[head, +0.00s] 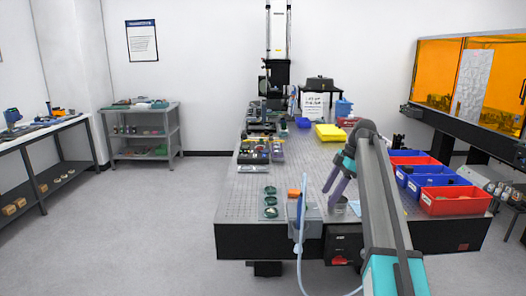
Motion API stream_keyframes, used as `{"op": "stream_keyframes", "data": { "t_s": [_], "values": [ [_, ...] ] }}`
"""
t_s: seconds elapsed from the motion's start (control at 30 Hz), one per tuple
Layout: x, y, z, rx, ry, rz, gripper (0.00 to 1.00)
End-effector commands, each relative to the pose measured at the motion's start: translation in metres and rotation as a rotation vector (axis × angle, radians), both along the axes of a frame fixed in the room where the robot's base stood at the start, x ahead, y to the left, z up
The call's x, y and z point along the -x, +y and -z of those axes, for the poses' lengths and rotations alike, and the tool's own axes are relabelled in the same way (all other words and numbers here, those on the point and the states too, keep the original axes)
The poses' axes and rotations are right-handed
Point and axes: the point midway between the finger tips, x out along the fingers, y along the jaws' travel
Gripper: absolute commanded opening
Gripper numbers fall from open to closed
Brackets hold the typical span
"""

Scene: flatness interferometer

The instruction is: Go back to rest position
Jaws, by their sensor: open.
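My gripper (332,198) shows in the head view at the end of my grey and teal arm, which rises from the lower right and bends down at the elbow. Its two fingers point down and are apart, with nothing visible between them. It hangs over the front part of the perforated optical table (235,205), close to a small grey cylindrical piece (340,205). I cannot tell the exact gap between the fingers and that piece.
Left of the gripper are a grey fixture with an orange part (294,193) and dark round-welled holders (270,201). Red bins (455,201) and blue bins (430,181) line the right side. A tall column instrument (278,75) stands behind. Floor at left is clear.

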Motion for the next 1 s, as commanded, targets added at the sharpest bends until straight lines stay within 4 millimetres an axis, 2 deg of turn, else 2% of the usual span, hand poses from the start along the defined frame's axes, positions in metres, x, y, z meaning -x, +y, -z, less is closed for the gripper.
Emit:
{"op": "stream_keyframes", "data": {
  "t_s": [0.27,0.57,0.77,1.0],
  "values": [
    [0.005,0.006,0.036,0.007,0.04,0.052,0.62],
    [0.017,0.014,0.094,0.025,0.105,0.145,0.62],
    [0.036,0.024,0.164,0.05,0.184,0.258,0.62],
    [0.069,0.036,0.247,0.094,0.279,0.403,0.62]
  ]
}}
